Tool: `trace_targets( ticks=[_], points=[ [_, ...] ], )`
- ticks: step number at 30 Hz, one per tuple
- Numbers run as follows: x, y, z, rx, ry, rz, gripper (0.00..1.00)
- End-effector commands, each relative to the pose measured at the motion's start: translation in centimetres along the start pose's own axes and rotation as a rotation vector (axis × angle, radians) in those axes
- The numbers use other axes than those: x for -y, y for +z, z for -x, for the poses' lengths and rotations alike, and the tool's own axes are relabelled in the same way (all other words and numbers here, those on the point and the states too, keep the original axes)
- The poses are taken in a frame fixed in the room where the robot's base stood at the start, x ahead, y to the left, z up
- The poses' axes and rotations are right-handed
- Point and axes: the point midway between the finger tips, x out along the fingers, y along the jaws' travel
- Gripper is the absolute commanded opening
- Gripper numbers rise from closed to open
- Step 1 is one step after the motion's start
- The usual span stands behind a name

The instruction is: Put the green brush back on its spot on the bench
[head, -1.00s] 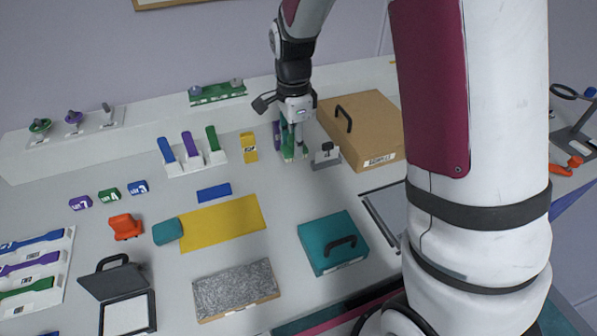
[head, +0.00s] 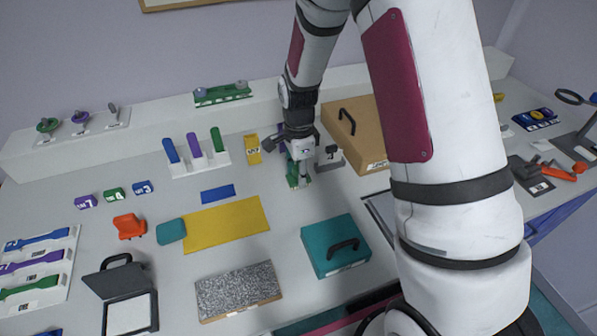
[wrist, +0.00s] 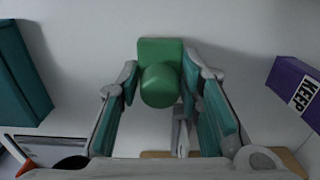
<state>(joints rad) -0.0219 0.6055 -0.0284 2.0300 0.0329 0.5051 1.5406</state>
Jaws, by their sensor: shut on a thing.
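My gripper (head: 298,172) is shut on the green brush (head: 292,182) over the back middle of the bench (head: 262,178). In the wrist view the brush (wrist: 161,86) shows a round green handle end and a flat green block, between the two fingers of my gripper (wrist: 160,80). The handle points toward the wrist camera. I cannot tell whether the brush touches the bench. No marked spot for it can be made out.
A small grey stand (head: 329,158) and a cardboard box (head: 365,125) are close right of my gripper. A yellow block (head: 253,150) is to its left. A purple labelled block (wrist: 297,90) shows in the wrist view. A teal case (head: 335,245) lies in front; bench between is clear.

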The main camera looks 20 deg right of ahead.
Motion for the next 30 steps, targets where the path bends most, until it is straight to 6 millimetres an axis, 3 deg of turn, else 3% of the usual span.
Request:
trace_targets(
  ticks=[3,4,6,7,16,20,30],
  points=[
    [0.0,0.0,-0.3,0.0,0.0,0.0,0.07],
    [0.0,0.0,-0.3,0.0,0.0,0.0,0.35],
    [0.0,0.0,-0.3,0.0,0.0,0.0,0.51],
    [0.0,0.0,-0.3,0.0,0.0,0.0,0.53],
    [0.0,0.0,-0.1,0.0,0.0,0.0,0.53],
    [0.1,0.0,0.8,0.0,-0.002,0.0,0.53],
    [0.1,0.0,7.4,0.0,-0.005,0.0,0.53]
  ],
)
